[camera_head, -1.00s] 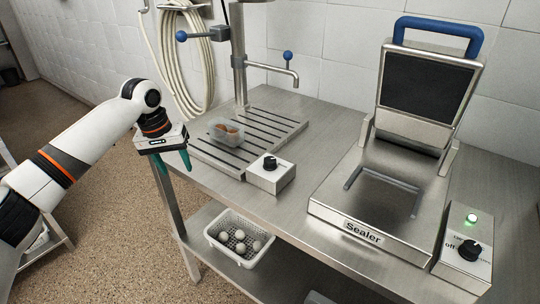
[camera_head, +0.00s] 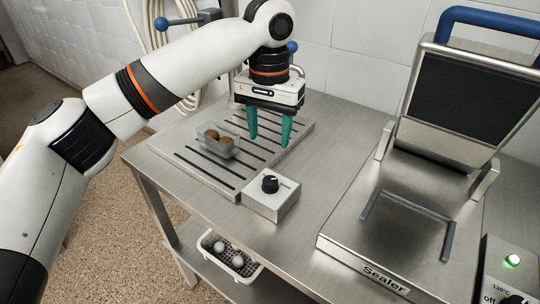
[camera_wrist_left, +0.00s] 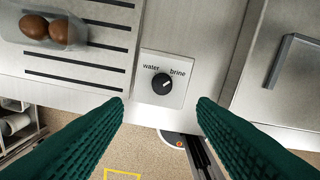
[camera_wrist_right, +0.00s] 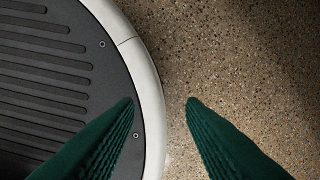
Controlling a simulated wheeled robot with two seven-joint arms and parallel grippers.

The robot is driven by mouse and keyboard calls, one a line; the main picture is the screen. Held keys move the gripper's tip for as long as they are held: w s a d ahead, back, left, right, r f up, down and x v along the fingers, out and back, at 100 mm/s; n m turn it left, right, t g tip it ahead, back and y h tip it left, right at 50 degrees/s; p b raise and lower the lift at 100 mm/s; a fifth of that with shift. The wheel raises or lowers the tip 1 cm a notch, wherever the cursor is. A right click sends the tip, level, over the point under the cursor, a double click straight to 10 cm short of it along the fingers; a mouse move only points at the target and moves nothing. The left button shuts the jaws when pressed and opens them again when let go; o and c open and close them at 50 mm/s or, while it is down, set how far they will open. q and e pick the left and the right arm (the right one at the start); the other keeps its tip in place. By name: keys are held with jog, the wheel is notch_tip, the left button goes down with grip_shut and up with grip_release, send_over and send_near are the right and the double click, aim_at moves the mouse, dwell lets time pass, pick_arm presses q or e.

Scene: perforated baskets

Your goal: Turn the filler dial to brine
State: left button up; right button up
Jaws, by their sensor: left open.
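The filler dial (camera_head: 270,184) is a black knob on a small steel box (camera_head: 278,204) at the front of the slotted drip tray. In the left wrist view the dial (camera_wrist_left: 162,84) sits between the labels "water" at its left and "brine" at its right. My left gripper (camera_head: 269,143) has two green fingers pointing down, open and empty, above the drip tray behind the dial. In the left wrist view the dial shows between the fingers, apart from both. My right gripper (camera_wrist_right: 160,102) is open and empty over the floor.
A clear tub (camera_head: 218,152) with brown eggs stands on the drip tray (camera_head: 190,173), left of my left gripper. The sealer (camera_head: 405,225) with its raised lid stands at right. A white basket (camera_head: 248,272) with pale eggs sits on the lower shelf.

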pick_arm(q)
send_over(270, 179)
jog(key=f, duration=0.5)
jog(key=shift+s+f, duration=0.1)
jog(key=shift+s, duration=0.1)
notch_tip(270, 179, down, 6)
jog(key=shift+w+f, duration=0.15)
pick_arm(e)
jog(key=shift+s+d, duration=0.15)
jog(key=shift+s, duration=0.7)
jog(key=shift+s, duration=0.1)
